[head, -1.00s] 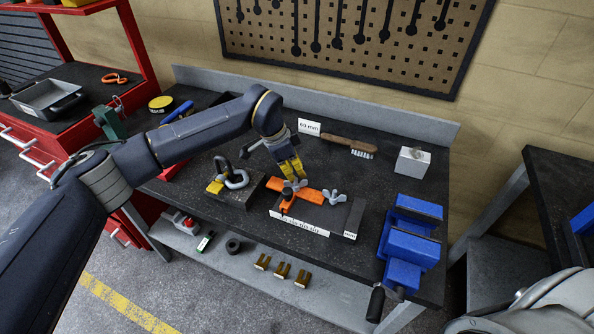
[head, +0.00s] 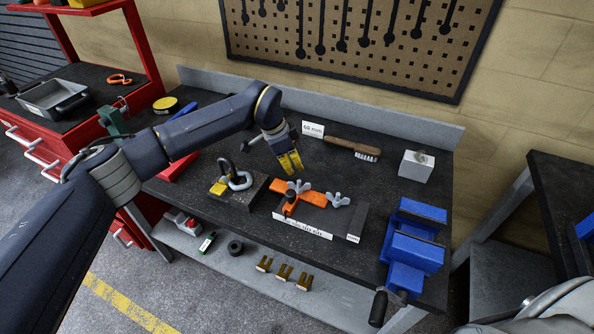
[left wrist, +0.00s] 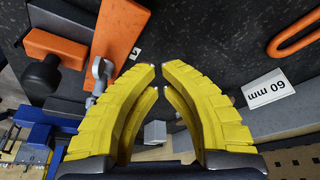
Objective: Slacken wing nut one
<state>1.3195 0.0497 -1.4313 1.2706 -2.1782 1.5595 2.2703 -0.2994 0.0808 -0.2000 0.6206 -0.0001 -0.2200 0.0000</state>
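An orange clamp piece (head: 310,197) lies across a dark block with a white label strip. One wing nut (head: 299,187) stands on its left part near a black knob (head: 290,197); another wing nut (head: 338,200) stands to the right. I cannot tell which is numbered one. My left gripper (head: 291,170) is just behind and above the left wing nut, apart from it. In the left wrist view its yellow fingertips (left wrist: 161,67) have a narrow gap with nothing between. A grey wing nut (left wrist: 101,73) shows beside the left finger there. My right gripper is out of view.
A card reading 60 mm (head: 313,129) and a wooden brush (head: 352,148) lie behind. A dark block with a shackle-like clamp (head: 236,184) is to the left. A blue vise (head: 415,245) stands at the right, with a grey box (head: 416,165) behind it.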

